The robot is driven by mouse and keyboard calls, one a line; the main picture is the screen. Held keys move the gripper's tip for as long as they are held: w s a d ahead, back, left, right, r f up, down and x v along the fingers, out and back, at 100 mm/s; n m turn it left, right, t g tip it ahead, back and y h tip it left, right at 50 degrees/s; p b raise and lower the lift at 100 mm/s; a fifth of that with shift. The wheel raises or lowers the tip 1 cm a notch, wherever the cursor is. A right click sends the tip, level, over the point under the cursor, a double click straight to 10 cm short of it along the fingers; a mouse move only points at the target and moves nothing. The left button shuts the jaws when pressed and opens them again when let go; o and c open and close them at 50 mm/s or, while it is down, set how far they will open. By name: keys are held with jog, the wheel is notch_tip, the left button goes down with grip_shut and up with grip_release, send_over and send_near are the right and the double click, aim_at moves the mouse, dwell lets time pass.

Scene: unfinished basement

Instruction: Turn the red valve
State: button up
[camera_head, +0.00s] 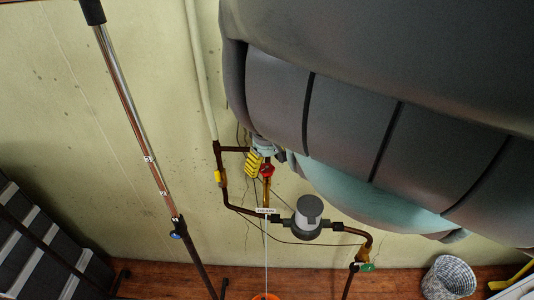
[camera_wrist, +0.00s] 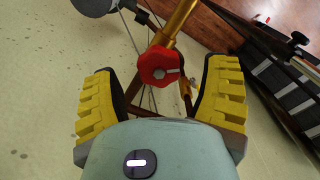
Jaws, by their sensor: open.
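The red valve (camera_wrist: 160,66) is a small red knob on a brass pipe. In the wrist view it lies ahead of my gripper (camera_wrist: 162,82), centred between the two yellow ridged fingers. The fingers are spread apart, with a gap to the knob on each side, and I see no contact. In the head view the red valve (camera_head: 267,171) shows on the wall pipework, just right of the yellow fingers of my gripper (camera_head: 258,166). My large grey arm hides much of the wall to the right of it.
A grey round meter (camera_head: 309,211) sits on the pipe below right. A yellow handle (camera_head: 218,178) is to the left and a green one (camera_head: 367,267) low right. A tall pipe (camera_head: 133,117) with a blue handle stands left. Stairs (camera_head: 40,245) and a woven basket (camera_head: 449,278) flank the wall.

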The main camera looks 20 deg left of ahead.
aim_at(268, 167)
notch_tip(268, 167, up, 4)
jog(key=shift+w+d+f, duration=0.1)
jog(key=shift+d+f, duration=0.05)
jog(key=shift+f, duration=0.05)
jog(key=shift+r, duration=1.2)
